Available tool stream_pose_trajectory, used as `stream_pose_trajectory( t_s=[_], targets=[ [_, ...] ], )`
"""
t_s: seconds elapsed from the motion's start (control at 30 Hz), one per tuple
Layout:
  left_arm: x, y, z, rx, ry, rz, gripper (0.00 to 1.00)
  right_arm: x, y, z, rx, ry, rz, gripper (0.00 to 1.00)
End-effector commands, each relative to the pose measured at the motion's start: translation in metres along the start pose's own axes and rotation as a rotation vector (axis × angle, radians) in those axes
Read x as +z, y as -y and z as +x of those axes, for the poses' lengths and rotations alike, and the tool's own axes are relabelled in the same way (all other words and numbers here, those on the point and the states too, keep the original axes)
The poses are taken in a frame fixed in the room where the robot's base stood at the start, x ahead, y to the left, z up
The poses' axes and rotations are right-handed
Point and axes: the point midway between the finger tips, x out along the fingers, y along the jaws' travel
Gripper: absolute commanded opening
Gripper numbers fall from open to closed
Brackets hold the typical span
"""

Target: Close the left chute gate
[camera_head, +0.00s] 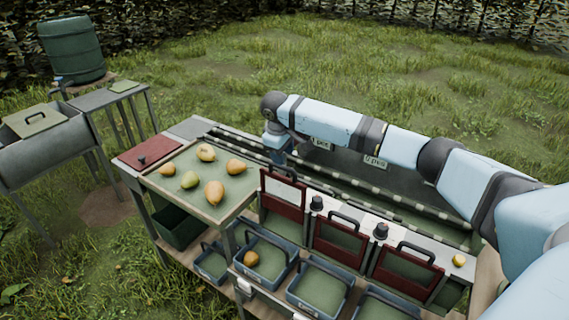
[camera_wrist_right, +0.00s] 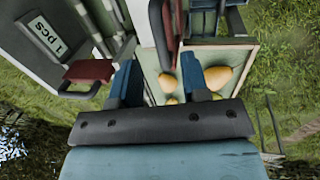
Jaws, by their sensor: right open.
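The left chute gate (camera_head: 283,198) is a dark red panel with a black handle on top. It stands higher in its frame than the middle gate (camera_head: 340,240) and the right gate (camera_head: 405,270). My right gripper (camera_head: 279,157) is just above and behind the left gate's handle, pointing down. In the wrist view its two blue fingers (camera_wrist_right: 158,85) are apart. A grey handle and a red panel edge (camera_wrist_right: 168,30) show beyond the fingers. I cannot tell whether a finger touches the handle. My left gripper is not in view.
Several pears lie on the sorting tray (camera_head: 165,180) left of the gates. Blue bins (camera_head: 307,306) stand below the chutes; one holds a pear (camera_head: 251,258). Black knobs (camera_head: 317,203) stand between the gates.

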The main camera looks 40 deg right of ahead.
Motion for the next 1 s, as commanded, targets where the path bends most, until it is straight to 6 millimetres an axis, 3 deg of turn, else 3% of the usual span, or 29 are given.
stream_pose_trajectory(
  t_s=[0.1, 0.3, 0.67, 0.7, 0.87, 1.0],
  targets=[
    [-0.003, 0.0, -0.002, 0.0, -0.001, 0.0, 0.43, 0.0, 0.0, 0.022, 0.0, 0.002, 0.001, 0.42],
    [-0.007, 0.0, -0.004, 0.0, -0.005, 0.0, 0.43, 0.0, 0.0, 0.046, -0.001, 0.001, 0.001, 0.42],
    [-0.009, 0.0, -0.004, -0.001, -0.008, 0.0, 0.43, 0.0, 0.0, 0.052, -0.001, -0.001, 0.0, 0.42],
    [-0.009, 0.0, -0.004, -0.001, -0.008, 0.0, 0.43, 0.0, 0.0, 0.052, -0.001, -0.001, 0.0, 0.4],
    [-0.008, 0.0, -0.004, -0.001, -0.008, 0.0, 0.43, 0.0, 0.0, 0.052, -0.001, -0.001, 0.0, 0.03],
    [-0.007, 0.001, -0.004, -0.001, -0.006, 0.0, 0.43, 0.0, 0.0, 0.052, -0.001, -0.001, 0.0, 0.0]
  ],
)
